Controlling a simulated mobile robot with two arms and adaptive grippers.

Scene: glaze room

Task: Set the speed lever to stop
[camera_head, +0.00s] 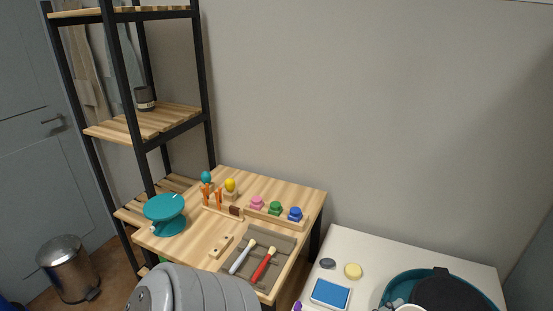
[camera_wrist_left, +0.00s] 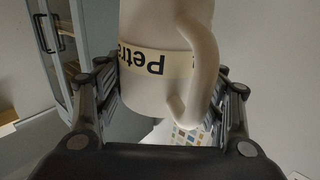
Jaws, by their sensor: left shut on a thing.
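My left gripper (camera_wrist_left: 165,72) is shut on a pale mug (camera_wrist_left: 146,92) with a handle at its right and a band whose lettering begins "Petr", upside down in the left wrist view. In the head view a potter's wheel, with a teal pan (camera_head: 391,291) and a dark round head (camera_head: 448,294), stands at the bottom right, cut by the frame edge. A small dark part shows at the pan's back rim. I cannot make out a speed lever or its setting. My right gripper is not in view.
A white table (camera_head: 375,245) bears a blue-topped pad (camera_head: 330,292), a yellow disc (camera_head: 353,271) and a dark stone (camera_head: 327,263). A wooden table (camera_head: 292,192) holds a teal turntable (camera_head: 165,208), a tool tray (camera_head: 283,244) and stoppered pots. A shelf (camera_head: 165,118) and bin (camera_head: 67,268) stand left.

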